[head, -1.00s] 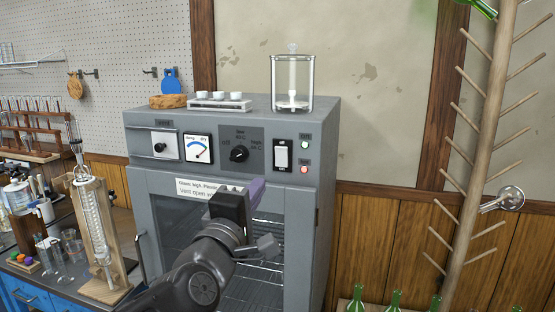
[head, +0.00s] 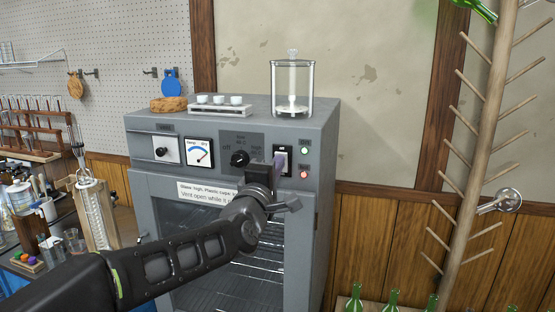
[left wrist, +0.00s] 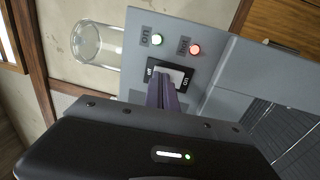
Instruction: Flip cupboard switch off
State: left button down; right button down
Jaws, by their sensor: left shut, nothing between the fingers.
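The cupboard (head: 322,150) is a grey cabinet with a glass door and a control panel. Its switch (head: 289,156) is a white rocker in a black plate at the panel's right, partly hidden behind my left gripper. In the left wrist view the switch (left wrist: 179,74) shows beyond the fingertips. My left gripper (head: 278,162) is shut and empty, its purple-grey fingers at the switch; in the left wrist view the fingertips (left wrist: 163,86) overlap the rocker. I cannot tell if they touch it. My right gripper is not in view.
A black knob (head: 239,158) and a dial gauge (head: 200,152) sit left of the switch. A wooden drying tree (head: 478,150) stands right.

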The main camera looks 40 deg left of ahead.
pick_arm(q)
jog(key=shift+w+a, duration=0.1)
jog(key=shift+w, duration=0.2)
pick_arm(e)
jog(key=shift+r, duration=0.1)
pick_arm(q)
jog(key=p, duration=0.1)
jog(key=r+p, duration=0.1)
jog(key=shift+w+a+r+g+p, duration=0.15)
jog(key=shift+r+g+p, duration=0.1)
jog(key=shift+g+p, duration=0.15)
jog(key=shift+f+b, duration=0.5)
jog(key=shift+b, duration=0.05)
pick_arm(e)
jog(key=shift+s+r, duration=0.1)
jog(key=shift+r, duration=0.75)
